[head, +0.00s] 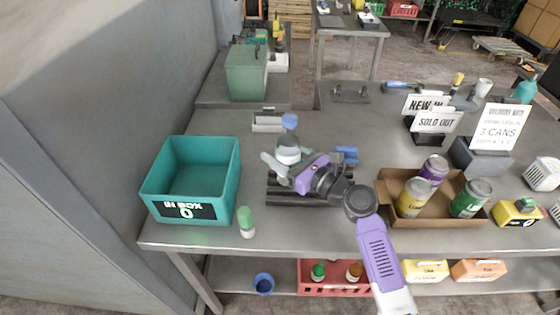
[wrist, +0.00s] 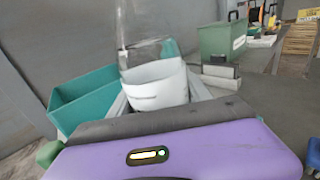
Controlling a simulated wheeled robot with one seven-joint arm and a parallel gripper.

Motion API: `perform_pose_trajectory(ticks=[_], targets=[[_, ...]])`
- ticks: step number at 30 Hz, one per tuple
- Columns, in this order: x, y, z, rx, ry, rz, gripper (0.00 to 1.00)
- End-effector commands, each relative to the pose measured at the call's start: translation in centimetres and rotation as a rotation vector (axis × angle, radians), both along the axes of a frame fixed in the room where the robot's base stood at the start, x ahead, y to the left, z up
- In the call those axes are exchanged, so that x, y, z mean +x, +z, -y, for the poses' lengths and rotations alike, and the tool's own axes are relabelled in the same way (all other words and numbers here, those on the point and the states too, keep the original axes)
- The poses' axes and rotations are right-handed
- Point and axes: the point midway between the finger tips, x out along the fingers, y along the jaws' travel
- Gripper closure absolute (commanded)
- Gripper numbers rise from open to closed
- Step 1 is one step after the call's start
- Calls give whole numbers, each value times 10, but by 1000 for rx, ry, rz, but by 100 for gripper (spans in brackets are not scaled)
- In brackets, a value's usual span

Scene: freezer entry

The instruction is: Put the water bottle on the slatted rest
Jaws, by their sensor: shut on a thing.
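My gripper (head: 287,164) is shut on the bottle. The slatted rest (head: 292,195), a set of dark parallel bars, lies on the table beneath and in front of the gripper. The gripper and my arm cover part of it. The bottle's base is hidden, so I cannot tell whether it touches the rest.
A teal in-box (head: 165,164) stands left of the rest, with a green-capped bottle (head: 246,222) at the front. A cardboard tray of cans (head: 393,214) is on the right. A blue object (head: 347,155) and a grey holder (head: 268,125) lie behind.

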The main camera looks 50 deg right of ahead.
Motion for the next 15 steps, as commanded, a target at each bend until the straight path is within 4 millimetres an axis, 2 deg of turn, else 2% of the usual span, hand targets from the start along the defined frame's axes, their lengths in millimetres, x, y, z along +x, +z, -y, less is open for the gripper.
perform_pose_trajectory(ticks=[3, 6, 15], targets=[[1, -19, 0, 1, 0, 0, 100], [0, -26, 0, 0, 0, 2, 100], [0, -27, 0, -1, -1, 2, 100]])
